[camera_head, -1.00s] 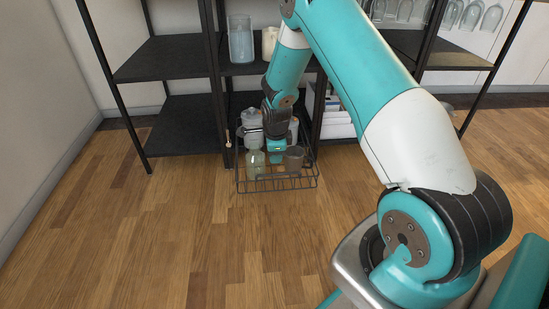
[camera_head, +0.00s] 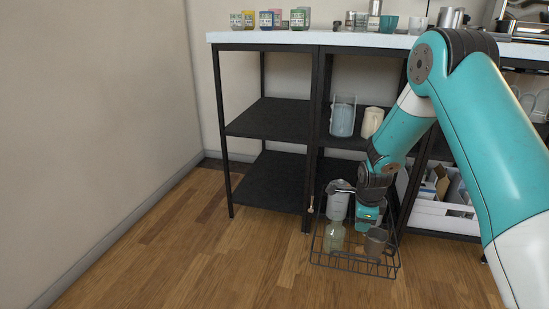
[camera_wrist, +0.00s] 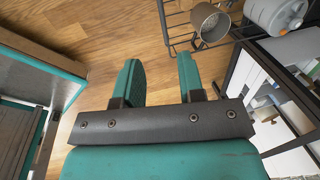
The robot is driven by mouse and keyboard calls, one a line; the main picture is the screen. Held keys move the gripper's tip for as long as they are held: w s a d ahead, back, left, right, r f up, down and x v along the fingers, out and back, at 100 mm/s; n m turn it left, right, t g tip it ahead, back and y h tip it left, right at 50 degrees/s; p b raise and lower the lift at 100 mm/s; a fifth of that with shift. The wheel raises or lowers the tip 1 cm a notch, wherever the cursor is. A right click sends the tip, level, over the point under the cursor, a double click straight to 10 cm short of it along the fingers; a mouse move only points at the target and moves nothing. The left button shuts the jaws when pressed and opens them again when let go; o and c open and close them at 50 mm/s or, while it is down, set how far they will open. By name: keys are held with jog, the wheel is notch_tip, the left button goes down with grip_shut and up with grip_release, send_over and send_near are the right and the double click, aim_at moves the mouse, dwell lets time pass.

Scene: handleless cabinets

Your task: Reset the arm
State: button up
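The exact gap between gripper and basket cannot be told.
The basket holds a grey cup (camera_head: 376,242), a greenish glass jar (camera_head: 334,237) and a pale canister (camera_head: 338,200). Black shelves (camera_head: 273,118) stand behind, under a white counter (camera_head: 290,38) with jars. Floor at left is clear.

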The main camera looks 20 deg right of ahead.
jog(key=s+a+r+n+y+p, duration=0.1)
jog(key=s+a+r+n+y, duration=0.1)
jog(key=s+a+r+n, duration=0.5)
jog(key=s+a+r+n+y+p, duration=0.1)
jog(key=s+a+r+n, duration=0.1)
jog(key=a+r+n, duration=0.8)
jog(key=s+a+r+n+g+y, duration=0.1)
jog(key=s+a+r+n, duration=0.3)
jog(key=s, duration=0.3)
jog(key=s+a+r+n+y+p, duration=0.1)
jog(key=s+a+r+n, duration=0.1)
jog(key=s+r+n, duration=0.3)
jog(key=s+a+r+n+g, duration=0.1)
jog(key=s+a+r+n, duration=0.3)
jog(key=s, duration=0.4)
notch_tip(320, 180, up, 37)
jog(key=n+p, duration=0.1)
jog(key=p, duration=3.7)
jog(key=shift+w+d, duration=0.25)
jog(key=shift+w, duration=0.05)
jog(key=shift+d, duration=0.15)
